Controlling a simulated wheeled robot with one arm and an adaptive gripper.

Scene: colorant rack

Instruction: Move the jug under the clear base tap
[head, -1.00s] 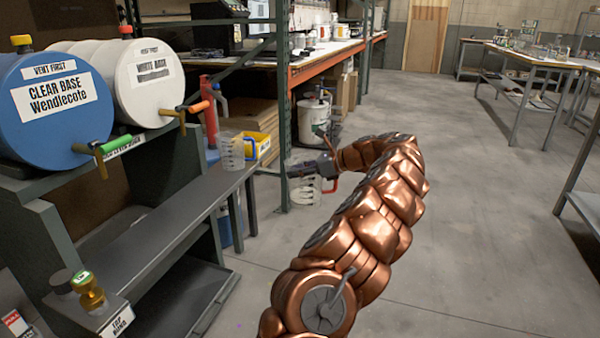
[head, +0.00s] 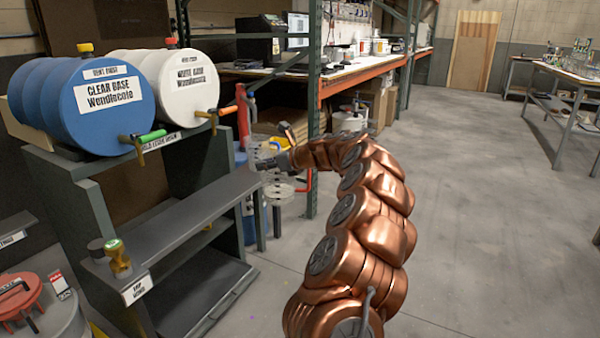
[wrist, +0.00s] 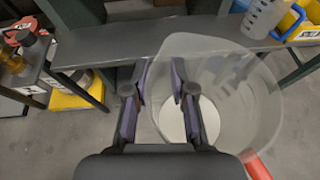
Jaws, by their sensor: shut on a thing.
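The clear jug with a red handle (head: 279,188) is held off the floor, just right of the shelf end; it fills the right of the wrist view (wrist: 235,100). My gripper (head: 272,164) is shut on the jug, with its fingers (wrist: 160,78) at the left part of the jug's wall. Exactly how they grip the wall is hard to tell. The jug looks empty. The clear base tap (head: 148,138), with a green handle, sticks out from the blue drum labelled CLEAR BASE (head: 95,118), well left of the jug and higher.
A grey shelf (head: 190,207) runs below the taps. Another clear jug (wrist: 264,18) stands at its far end by a yellow bin (wrist: 292,22). The white drum (head: 190,88) has an orange-handled tap (head: 222,112). A green rack post (head: 313,110) stands behind my gripper. Floor at right is clear.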

